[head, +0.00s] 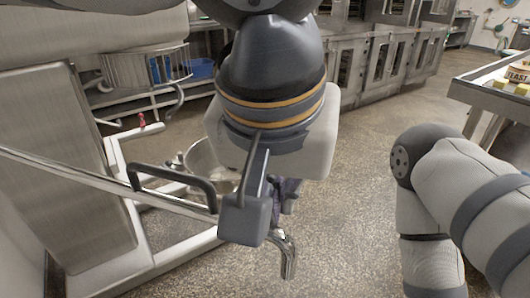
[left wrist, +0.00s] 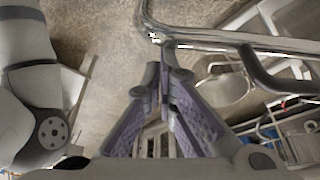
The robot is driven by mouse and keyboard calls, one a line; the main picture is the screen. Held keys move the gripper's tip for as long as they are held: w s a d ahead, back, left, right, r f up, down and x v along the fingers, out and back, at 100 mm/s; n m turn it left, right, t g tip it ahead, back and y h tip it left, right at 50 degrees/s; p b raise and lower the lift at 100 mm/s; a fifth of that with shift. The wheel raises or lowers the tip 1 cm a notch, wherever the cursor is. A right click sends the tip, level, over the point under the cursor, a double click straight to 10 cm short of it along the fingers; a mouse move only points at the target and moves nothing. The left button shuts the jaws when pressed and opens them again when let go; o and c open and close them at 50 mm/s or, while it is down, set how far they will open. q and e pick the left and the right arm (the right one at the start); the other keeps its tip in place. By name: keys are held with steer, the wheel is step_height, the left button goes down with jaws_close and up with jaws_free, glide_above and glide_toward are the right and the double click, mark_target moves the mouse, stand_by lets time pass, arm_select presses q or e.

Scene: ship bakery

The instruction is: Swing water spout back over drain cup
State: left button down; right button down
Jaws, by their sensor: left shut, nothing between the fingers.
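The water spout (head: 110,182) is a long metal pipe slanting in from the left, with a dark handle (head: 172,175) and a down-bent end (head: 288,258). The spout also crosses the top of the left wrist view (left wrist: 225,40), with the handle (left wrist: 265,75) at right. My left gripper (head: 285,190) is mostly hidden behind my wrist in the head view. In the left wrist view its purple fingers (left wrist: 162,70) are shut and empty, tips close to the pipe near its bend; contact is unclear. I cannot pick out the drain cup with certainty. My right gripper is out of view.
A metal bowl (head: 203,160) sits beyond the spout, by a white frame (head: 125,185). A wire guard (head: 145,66) and hook (head: 176,106) hang at upper left. A table (head: 490,85) stands at far right. Speckled floor (head: 345,170) is open between my arms.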

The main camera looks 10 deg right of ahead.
arm_select(q)
steer(key=s+a+m, duration=0.1)
steer(key=s+a, duration=0.2)
steer(key=s, duration=0.4)
steer(key=shift+a+h, duration=0.3)
steer(key=shift+a, duration=0.05)
